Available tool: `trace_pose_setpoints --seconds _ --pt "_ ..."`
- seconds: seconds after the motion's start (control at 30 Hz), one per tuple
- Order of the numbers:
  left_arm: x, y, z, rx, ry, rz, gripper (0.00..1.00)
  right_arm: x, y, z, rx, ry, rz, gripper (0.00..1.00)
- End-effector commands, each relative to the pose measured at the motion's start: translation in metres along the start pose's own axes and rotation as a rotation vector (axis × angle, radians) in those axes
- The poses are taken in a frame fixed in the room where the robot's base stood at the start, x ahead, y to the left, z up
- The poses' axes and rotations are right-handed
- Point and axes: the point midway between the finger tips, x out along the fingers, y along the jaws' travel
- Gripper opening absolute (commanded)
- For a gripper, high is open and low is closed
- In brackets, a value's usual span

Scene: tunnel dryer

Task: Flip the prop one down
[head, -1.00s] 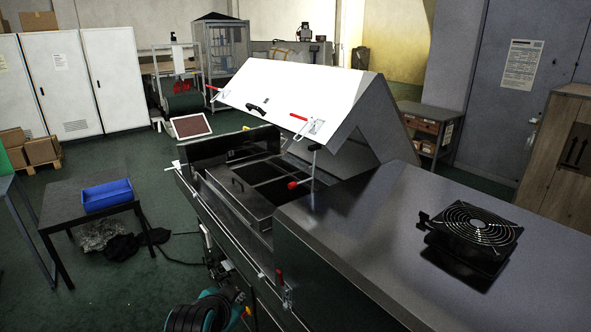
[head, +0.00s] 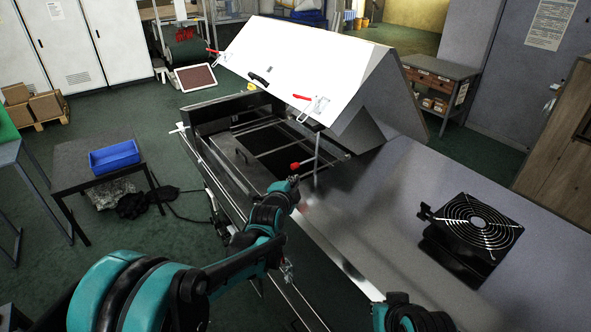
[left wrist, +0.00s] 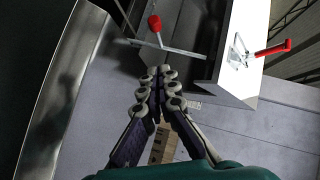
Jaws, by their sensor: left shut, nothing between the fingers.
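The prop is a thin metal rod (head: 317,152) with a red knob (head: 295,166). It stands upright in the head view at the near right corner of the dryer's opening, below the raised white lid (head: 305,65). In the left wrist view the rod (left wrist: 180,49) lies across the top, with its red knob (left wrist: 155,23) beyond my fingertips. My left gripper (head: 293,181) is just below the knob in the head view. In the left wrist view the gripper (left wrist: 161,74) is shut and empty, apart from the prop.
Red-handled latches (head: 303,97) (left wrist: 272,48) sit on the lid's edge. A black fan (head: 478,222) stands on the metal top (head: 380,225) at right. The dark opening (head: 280,150) lies under the lid. A blue bin (head: 114,156) is on a side table at left.

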Motion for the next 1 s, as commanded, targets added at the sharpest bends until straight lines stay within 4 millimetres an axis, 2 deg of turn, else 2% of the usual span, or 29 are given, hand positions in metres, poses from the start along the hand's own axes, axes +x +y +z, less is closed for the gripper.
trace_pose_setpoints --seconds 0.17,0.6,0.8,1.0 --pt "0.014 0.000 0.000 -0.001 0.000 0.000 0.00 0.000 0.000 0.000 0.000 0.000 0.000 0.00" --pt "0.104 0.000 0.000 -0.001 0.000 0.001 0.00 0.001 0.000 0.001 0.000 0.000 0.000 0.00" --pt "0.121 0.000 0.022 -0.003 -0.002 0.001 0.00 0.002 0.000 0.001 0.000 0.000 0.000 0.00" --pt "0.128 0.000 0.029 -0.001 -0.001 0.001 0.00 0.002 0.000 0.001 0.000 0.000 0.000 0.00"
